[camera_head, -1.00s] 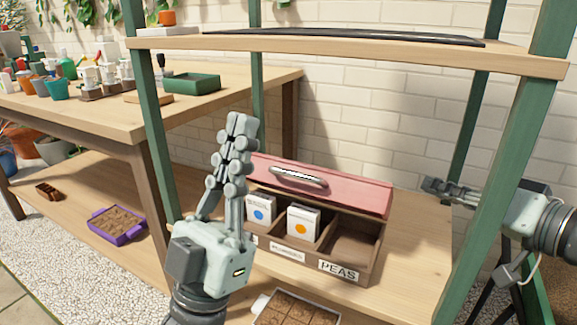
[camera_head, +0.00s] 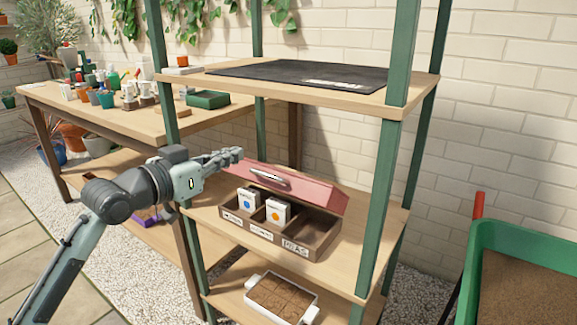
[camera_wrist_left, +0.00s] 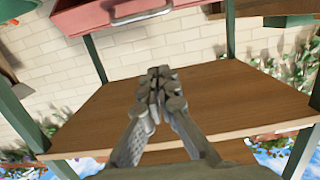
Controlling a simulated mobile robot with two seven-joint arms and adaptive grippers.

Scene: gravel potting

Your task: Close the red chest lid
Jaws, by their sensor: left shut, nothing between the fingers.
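The red chest lid (camera_head: 300,188) stands raised and tilted back over the open brown chest (camera_head: 318,240) on the middle shelf. A metal handle (camera_head: 268,177) is on the lid. Seed packets (camera_head: 277,212) stand in the left and middle compartments; the right one, labelled PEAS, looks empty. My left gripper (camera_head: 238,154) is shut and empty, pointing right by the lid's upper left end; I cannot tell whether it touches. In the left wrist view the shut fingers (camera_wrist_left: 162,76) show, with the red lid (camera_wrist_left: 100,14) at the top, apart from them. My right gripper is out of view.
The green rack posts (camera_head: 385,170) frame the shelf. An upper shelf (camera_head: 416,92) with a dark mat is above the chest. A white tray (camera_head: 312,310) of soil blocks is on the shelf below. A green soil bin (camera_head: 500,240) stands at right.

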